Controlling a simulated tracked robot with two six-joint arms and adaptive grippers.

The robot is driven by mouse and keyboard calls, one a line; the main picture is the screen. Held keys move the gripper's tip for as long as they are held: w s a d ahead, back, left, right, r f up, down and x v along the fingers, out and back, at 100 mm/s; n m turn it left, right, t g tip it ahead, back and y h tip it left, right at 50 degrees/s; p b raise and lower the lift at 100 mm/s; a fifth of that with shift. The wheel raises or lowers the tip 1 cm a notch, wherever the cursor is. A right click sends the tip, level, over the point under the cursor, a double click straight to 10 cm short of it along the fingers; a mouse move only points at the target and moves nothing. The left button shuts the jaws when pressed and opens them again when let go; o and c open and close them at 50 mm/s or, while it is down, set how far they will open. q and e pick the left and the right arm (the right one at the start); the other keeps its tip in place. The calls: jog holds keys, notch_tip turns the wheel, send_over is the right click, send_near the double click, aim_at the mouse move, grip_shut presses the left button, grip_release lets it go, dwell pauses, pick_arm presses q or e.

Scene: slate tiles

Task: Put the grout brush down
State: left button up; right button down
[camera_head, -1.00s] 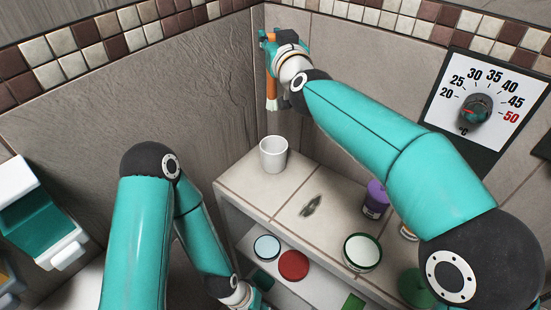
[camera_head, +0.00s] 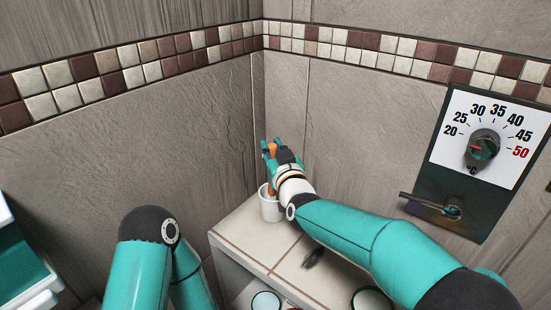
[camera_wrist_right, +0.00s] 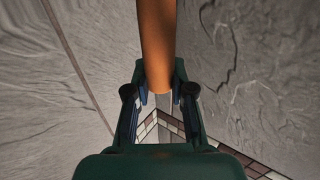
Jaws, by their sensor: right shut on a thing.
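The grout brush has an orange handle (camera_head: 271,149). In the head view my right gripper (camera_head: 270,153) is shut on the handle, which stands roughly upright. The brush's lower end is at the mouth of the white cup (camera_head: 267,210) and its bristles are hidden, apparently inside the cup. The cup stands on the tiled ledge near the corner, partly behind my right wrist. In the right wrist view the handle (camera_wrist_right: 157,45) lies between the fingers of the right gripper. Of my left arm only upper links show; its gripper is out of view.
The tiled ledge (camera_head: 245,228) has a dark patch (camera_head: 313,258) in front of the cup. A round-topped container (camera_head: 371,300) sits at the bottom edge. A temperature dial panel (camera_head: 490,140) with a lever (camera_head: 430,203) is on the right wall. Teal-and-white boxes (camera_head: 30,280) are at lower left.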

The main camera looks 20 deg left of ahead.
notch_tip(320, 180, down, 3)
jog(key=shift+f, duration=0.2)
jog(key=shift+f+b, duration=0.1)
jog(key=shift+b, duration=0.25)
jog(key=c, duration=1.5)
grip_release()
jog(key=o, duration=0.5)
